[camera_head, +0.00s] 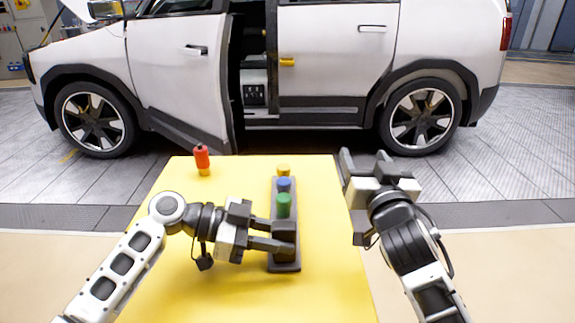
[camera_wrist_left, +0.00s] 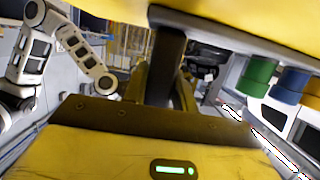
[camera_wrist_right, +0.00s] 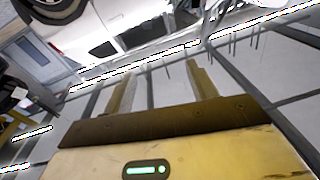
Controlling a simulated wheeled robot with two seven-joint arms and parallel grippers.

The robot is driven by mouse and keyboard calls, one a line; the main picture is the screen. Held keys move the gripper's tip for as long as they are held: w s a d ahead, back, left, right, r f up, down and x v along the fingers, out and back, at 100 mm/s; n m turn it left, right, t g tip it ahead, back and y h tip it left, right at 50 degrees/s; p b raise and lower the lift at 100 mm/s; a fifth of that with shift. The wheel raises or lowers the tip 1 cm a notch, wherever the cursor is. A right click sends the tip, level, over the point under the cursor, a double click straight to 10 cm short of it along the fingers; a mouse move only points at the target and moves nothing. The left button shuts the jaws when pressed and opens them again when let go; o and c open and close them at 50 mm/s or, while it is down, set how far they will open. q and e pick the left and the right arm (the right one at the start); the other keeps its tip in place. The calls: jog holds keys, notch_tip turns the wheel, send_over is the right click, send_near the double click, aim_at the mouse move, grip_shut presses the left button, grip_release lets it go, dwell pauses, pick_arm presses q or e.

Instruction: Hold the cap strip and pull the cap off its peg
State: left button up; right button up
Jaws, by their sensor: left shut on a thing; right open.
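The dark cap strip (camera_head: 285,266) lies lengthwise on the yellow table. It carries a green cap (camera_head: 283,206), a blue cap (camera_head: 284,184) and a yellow cap (camera_head: 283,168) in a row toward its far end. My left gripper (camera_head: 284,238) comes from the left and is shut on a dark upright block of the strip at its near end. In the left wrist view this block (camera_wrist_left: 165,65) stands between the fingers, with the green cap (camera_wrist_left: 257,77) to the right. My right gripper (camera_head: 366,163) is open and empty, beyond the table's right edge.
A red bottle-like object (camera_head: 202,158) with a yellow base stands at the table's (camera_head: 180,285) far left corner. A white car (camera_head: 300,60) with an opened door is behind the table. The table right of the strip is clear.

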jog(key=w+a+f+m+g, duration=0.1)
jog(key=w+a+g, duration=0.3)
jog(key=w, duration=0.1)
jog(key=n+g, duration=0.3)
jog(key=g, duration=0.7)
send_near(284, 198)
jog(key=shift+g+h, duration=0.3)
jog(key=shift+h, duration=0.1)
jog(key=x, duration=1)
jog(key=shift+w+a+f, duration=0.1)
jog(key=shift+w+a, duration=0.3)
